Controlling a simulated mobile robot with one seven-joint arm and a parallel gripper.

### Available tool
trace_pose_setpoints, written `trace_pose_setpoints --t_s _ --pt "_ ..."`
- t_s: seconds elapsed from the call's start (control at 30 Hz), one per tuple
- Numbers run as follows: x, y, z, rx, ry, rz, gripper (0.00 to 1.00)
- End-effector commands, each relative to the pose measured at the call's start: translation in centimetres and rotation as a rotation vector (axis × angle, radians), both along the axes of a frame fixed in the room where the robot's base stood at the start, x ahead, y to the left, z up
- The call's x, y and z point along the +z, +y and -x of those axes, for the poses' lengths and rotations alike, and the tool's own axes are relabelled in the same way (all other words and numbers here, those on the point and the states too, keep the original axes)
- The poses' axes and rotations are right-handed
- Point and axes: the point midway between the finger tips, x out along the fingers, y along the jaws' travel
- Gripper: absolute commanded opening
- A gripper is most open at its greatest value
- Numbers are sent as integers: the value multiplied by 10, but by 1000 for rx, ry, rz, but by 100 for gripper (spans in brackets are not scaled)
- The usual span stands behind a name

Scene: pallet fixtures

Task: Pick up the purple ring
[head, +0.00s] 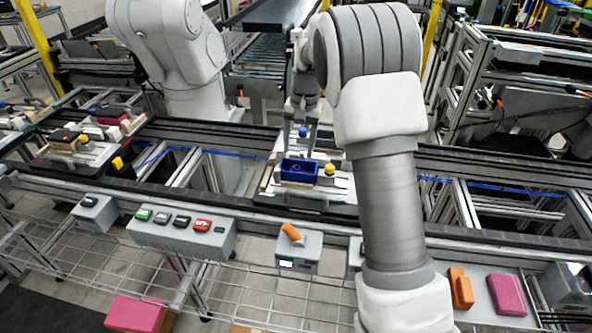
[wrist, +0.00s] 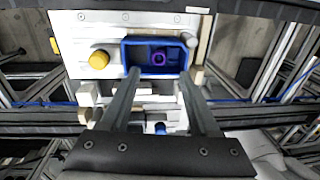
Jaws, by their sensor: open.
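The purple ring (wrist: 160,58) lies inside a blue bin (wrist: 124,53) in the wrist view, right of the bin's middle. In the head view the blue bin (head: 298,178) sits on a pale pallet fixture, and the ring (head: 296,168) shows faintly inside. My gripper (wrist: 158,75) is open and empty. Its two fingers point toward the bin, with their tips at its near edge in the wrist view and the ring between their lines. In the head view my gripper (head: 298,148) is above the bin; the exact height gap is hard to tell.
A yellow knob (wrist: 99,59) stands left of the bin in the wrist view. A blue knob (wrist: 160,128) shows between my fingers. A second loaded pallet (head: 85,150) is at left in the head view. A button box (head: 180,238) and an orange-topped box (head: 299,252) line the front rail.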

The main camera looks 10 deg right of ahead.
Motion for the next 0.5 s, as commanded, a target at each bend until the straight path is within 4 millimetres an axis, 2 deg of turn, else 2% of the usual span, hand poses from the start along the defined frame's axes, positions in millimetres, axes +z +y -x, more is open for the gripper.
trace_pose_setpoints --t_s 0.13,0.33,0.5 --pt "-13 2 2 0 3 0 62" --pt "-43 5 5 1 3 1 62" --pt "-54 6 5 1 1 1 62"
